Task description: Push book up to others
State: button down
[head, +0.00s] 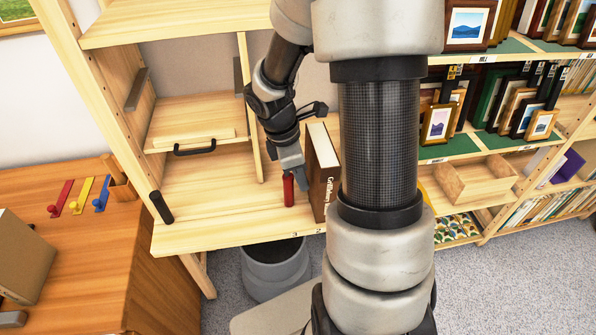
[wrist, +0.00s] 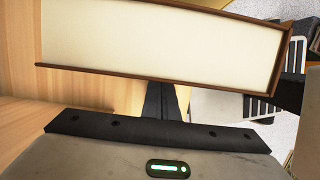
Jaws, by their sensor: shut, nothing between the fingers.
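The book (head: 329,190) stands upright on the shelf board, with a dark brown spine bearing pale lettering and its cream page edges upward. In the wrist view its cream pages (wrist: 150,40), framed by thin brown covers, span the top of the picture. My gripper (head: 292,165) is shut and empty, low on the left side of the book. Its dark fingers (wrist: 160,100) reach under the book's lower edge in the wrist view; whether they touch it I cannot tell. The other books are not clearly seen; my arm covers the shelf to the right.
A red cylinder (head: 288,190) stands just below my gripper. A black cylinder (head: 161,207) is at the shelf's left front. A divider (head: 250,110) rises left of my gripper. Left of it, the shelf board (head: 215,205) is clear. Framed prints (head: 437,122) fill racks at right.

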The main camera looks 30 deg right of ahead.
jog(key=shift+f, duration=0.2)
jog(key=shift+s+d+r+p, duration=0.15)
jog(key=shift+d+p, duration=0.15)
jog(key=shift+d, duration=0.05)
jog(key=d+p, duration=0.1)
jog(key=d, duration=0.1)
jog(key=s+d+p, duration=0.1)
jog(key=shift+d, duration=0.4)
jog(key=shift+s+d, duration=0.1)
jog(key=shift+d, duration=0.1)
jog(key=shift+a, duration=0.1)
